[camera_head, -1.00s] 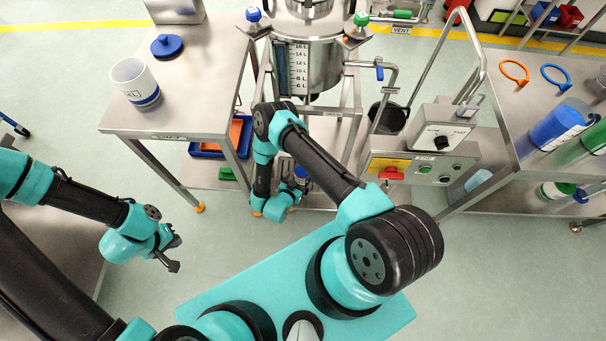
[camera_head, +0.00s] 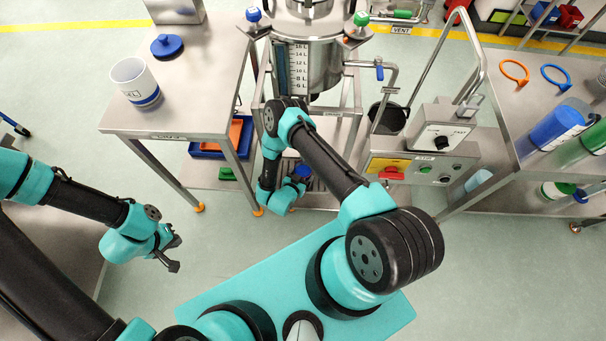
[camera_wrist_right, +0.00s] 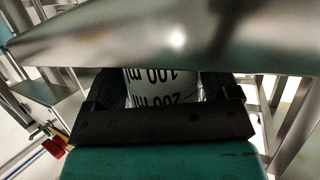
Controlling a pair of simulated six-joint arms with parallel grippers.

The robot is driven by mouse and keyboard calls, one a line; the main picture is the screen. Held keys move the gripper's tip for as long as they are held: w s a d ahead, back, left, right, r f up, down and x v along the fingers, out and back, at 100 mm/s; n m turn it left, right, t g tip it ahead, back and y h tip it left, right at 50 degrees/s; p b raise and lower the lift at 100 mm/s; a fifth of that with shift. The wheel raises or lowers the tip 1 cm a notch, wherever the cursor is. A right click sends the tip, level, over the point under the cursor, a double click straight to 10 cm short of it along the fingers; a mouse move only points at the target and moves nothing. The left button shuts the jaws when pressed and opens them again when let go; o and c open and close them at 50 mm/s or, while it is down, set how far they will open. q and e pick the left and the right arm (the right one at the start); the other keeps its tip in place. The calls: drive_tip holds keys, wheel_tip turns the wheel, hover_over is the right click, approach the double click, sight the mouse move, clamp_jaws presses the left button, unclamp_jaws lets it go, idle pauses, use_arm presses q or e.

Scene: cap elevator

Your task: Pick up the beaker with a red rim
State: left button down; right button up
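In the right wrist view a white beaker (camera_wrist_right: 162,88) with black "100 ml" and "200 ml" marks, upside down in the picture, stands between the two fingers of my right gripper (camera_wrist_right: 163,92). The fingers flank it closely; I cannot tell whether both press on it. Its rim is hidden behind a steel surface, so I see no red rim. In the head view my right arm reaches down in front of the steel vessel's stand, and its fingertips and this beaker are hidden. My left gripper (camera_head: 174,254) is open and empty over the floor at left.
A white beaker with a blue band (camera_head: 136,82) and a blue lid (camera_head: 166,46) are on the left steel table (camera_head: 188,112). The steel vessel (camera_head: 320,62) stands behind my right arm. A control box (camera_head: 440,138) is right of it. A steel surface (camera_wrist_right: 180,42) runs close above my right gripper.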

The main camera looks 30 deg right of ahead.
drive_tip(key=c, duration=0.6)
drive_tip(key=shift+r, duration=0.15)
drive_tip(key=shift+r, duration=1.55)
drive_tip(key=s+a+r, duration=0.1)
drive_tip(key=s+a, duration=0.7)
drive_tip(key=s, duration=0.5)
drive_tip(key=shift+s+r, duration=0.3)
drive_tip(key=shift+s, duration=0.1)
drive_tip(key=shift+a, duration=0.1)
